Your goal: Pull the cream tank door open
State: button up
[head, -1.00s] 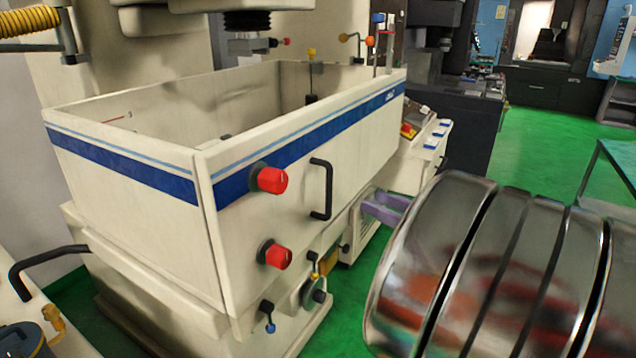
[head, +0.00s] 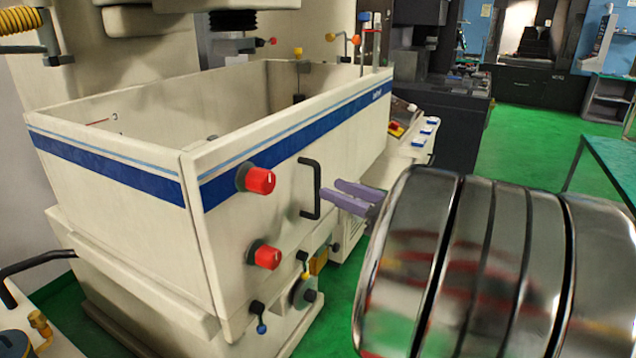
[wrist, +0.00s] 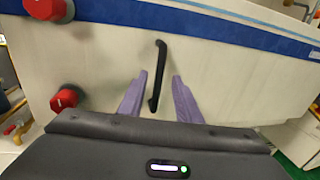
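The cream tank door (head: 352,143) is the front panel of the tank, with a blue stripe along its top. It looks shut against the tank. Its black bar handle (head: 316,188) stands upright; in the wrist view the handle (wrist: 158,78) slants slightly. My gripper (head: 333,194) has purple fingers and is just right of the handle in the head view. In the wrist view my gripper (wrist: 157,82) is open, its two fingers apart, with the handle's lower part between them, nearer the left finger. I cannot tell whether they touch.
Two red knobs (head: 260,180) (head: 264,254) stick out of the door left of the handle. Small valves (head: 304,290) sit below. A control panel (head: 412,135) stands beyond the tank's right end. Green floor is open at right, with a table (head: 606,165) at the edge.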

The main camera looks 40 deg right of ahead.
send_over(316, 212)
jog(key=shift+w+d, duration=0.3)
jog(key=shift+d, duration=0.05)
grip_shut()
dwell(0.5)
